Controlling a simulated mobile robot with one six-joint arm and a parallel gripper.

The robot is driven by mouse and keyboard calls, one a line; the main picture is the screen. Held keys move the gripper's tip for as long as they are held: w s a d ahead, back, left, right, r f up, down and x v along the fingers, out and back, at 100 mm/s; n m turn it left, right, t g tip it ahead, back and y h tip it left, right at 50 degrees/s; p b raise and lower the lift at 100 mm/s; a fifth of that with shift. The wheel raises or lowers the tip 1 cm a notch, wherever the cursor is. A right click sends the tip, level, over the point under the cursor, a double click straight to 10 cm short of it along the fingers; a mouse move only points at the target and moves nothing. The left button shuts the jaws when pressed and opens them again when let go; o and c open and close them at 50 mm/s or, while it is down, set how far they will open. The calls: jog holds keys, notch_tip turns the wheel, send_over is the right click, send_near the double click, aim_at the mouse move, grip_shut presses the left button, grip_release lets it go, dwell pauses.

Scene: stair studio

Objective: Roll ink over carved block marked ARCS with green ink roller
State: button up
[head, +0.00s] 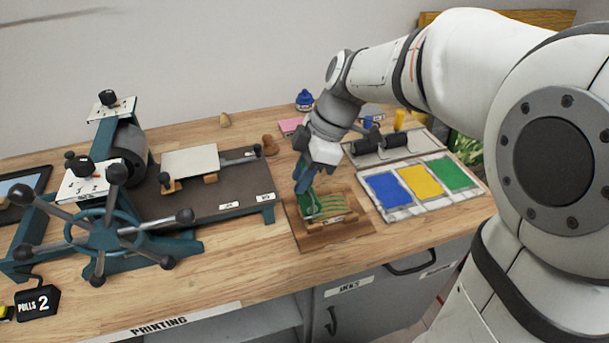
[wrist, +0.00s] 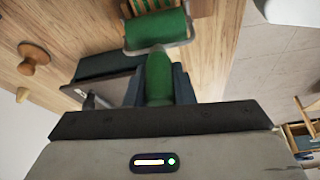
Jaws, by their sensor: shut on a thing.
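My gripper (head: 303,185) is shut on the green handle of the ink roller. In the wrist view, the roller's green handle (wrist: 159,78) sits between my fingers, and its green drum (wrist: 157,29) is beyond them. In the head view, the green roller (head: 307,203) is at the left part of the carved block (head: 335,206). The block lies on a wooden board and shows green ink on its raised curved ridges. The drum appears on or just over the block; I cannot tell if they touch. No block marking is readable.
An ink slab (head: 403,214) with blue, yellow and green patches lies right of the block. A roller rack (head: 391,152) stands behind it. The printing press (head: 110,195) with its bed is on the left. A wooden knob-shaped tool (head: 269,145) stands behind the block.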

aim_at(303, 164)
jog(key=shift+r+p, duration=1.4)
jog(key=shift+r, duration=1.25)
jog(key=shift+f, duration=0.1)
